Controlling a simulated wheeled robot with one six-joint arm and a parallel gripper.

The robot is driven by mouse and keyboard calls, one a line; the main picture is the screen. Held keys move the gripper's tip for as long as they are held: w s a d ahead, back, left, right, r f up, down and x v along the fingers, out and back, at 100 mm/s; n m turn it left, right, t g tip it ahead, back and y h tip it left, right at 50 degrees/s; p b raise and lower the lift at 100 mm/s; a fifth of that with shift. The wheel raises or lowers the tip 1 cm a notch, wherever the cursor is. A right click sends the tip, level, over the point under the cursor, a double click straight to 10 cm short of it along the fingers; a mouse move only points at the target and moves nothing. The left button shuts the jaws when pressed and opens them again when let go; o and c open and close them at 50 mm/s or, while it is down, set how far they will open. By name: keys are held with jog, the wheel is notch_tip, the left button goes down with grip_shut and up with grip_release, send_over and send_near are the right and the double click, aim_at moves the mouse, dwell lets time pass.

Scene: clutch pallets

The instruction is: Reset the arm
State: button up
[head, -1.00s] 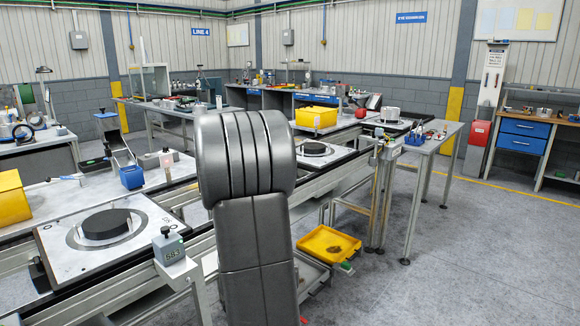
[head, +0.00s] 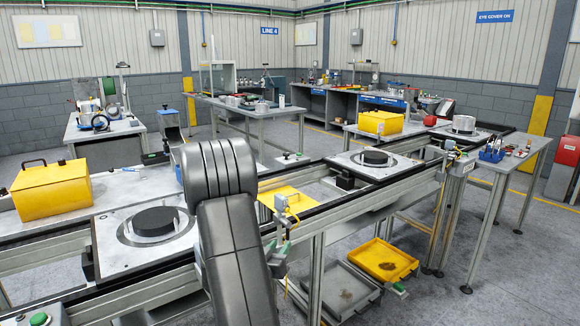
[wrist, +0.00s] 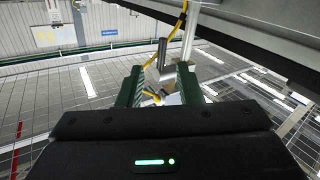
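My arm's dark grey link stands in the front middle of the head view, in front of the conveyor line (head: 350,212). No held object shows between the fingers. A grey cylinder and a yellow cable show beyond the gap, apart from the fingers as far as I can tell.
A pallet with a dark disc (head: 155,221) lies left of my arm, another disc (head: 375,157) farther right. A yellow case (head: 52,192) is at left. A yellow tray (head: 384,259) sits low beside a grey tray (head: 340,287). A dark beam (wrist: 250,40) crosses the wrist view's upper right.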

aim_at(287, 234)
jog(key=shift+m+g+y, duration=0.5)
jog(key=shift+m+g, duration=0.1)
jog(key=shift+g, duration=0.1)
jog(key=p+x, duration=0.1)
jog(key=x, duration=0.2)
jog(key=r+p+x, duration=0.1)
jog(key=x, duration=0.2)
jog(key=r+p+x, duration=0.1)
jog(key=p+x, duration=0.1)
jog(key=x, duration=0.2)
jog(key=shift+d, duration=0.2)
jog(key=shift+s+a+f+m+g+y+p, duration=0.1)
jog(key=shift+a+f+m+g+y+p, duration=0.25)
jog(key=shift+g+p, duration=0.5)
jog(key=shift+d+f+t+b, duration=0.1)
jog(key=shift+f+t+b, duration=0.2)
jog(key=shift+b, duration=0.1)
jog(key=shift+r, duration=0.15)
jog(key=shift+r, duration=0.1)
